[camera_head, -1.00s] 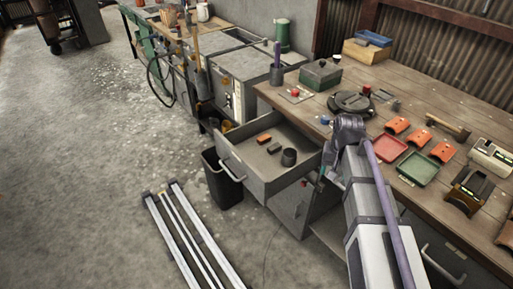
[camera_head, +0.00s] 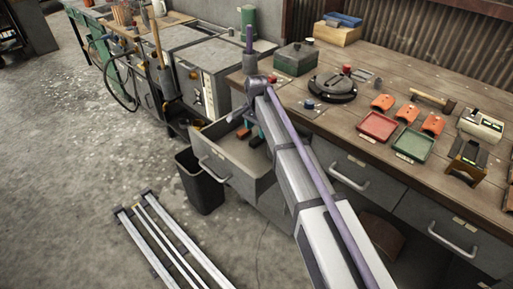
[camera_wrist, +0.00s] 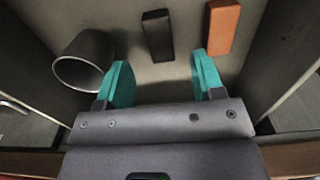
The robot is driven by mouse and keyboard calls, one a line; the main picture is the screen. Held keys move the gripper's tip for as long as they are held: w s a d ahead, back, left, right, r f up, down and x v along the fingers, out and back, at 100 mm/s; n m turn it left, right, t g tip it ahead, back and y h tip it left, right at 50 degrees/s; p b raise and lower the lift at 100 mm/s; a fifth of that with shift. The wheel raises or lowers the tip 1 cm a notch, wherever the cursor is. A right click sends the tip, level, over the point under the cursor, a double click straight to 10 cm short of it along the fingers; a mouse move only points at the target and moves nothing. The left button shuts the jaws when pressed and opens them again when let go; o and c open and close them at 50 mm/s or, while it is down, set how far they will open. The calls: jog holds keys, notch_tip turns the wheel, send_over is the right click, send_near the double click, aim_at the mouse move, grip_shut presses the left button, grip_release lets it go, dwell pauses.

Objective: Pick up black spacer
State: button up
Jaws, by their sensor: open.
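The black spacer (camera_wrist: 158,36) is a small dark block lying on the floor of the open drawer (camera_head: 222,170). In the wrist view it lies ahead of my gripper (camera_wrist: 161,68), roughly in line with the gap between the teal fingers. The fingers are open, with nothing between them. In the head view my arm reaches over the drawer and hides part of its inside. The spacer (camera_head: 256,142) shows small there, close to a teal finger.
An orange block (camera_wrist: 223,27) lies right of the spacer, and a dark hollow cylinder (camera_wrist: 86,62) lies to the left. The drawer's side walls flank my gripper. A black bin (camera_head: 201,182) stands beside the drawer. The workbench (camera_head: 318,118) holds trays and tools.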

aim_at(257, 139)
notch_tip(257, 139, down, 5)
jog(key=b, duration=0.5)
jog(key=shift+f, duration=0.15)
jog(key=shift+r, duration=0.25)
jog(key=shift+c, duration=0.3)
jog(key=c, duration=0.9)
jog(key=shift+c, duration=0.2)
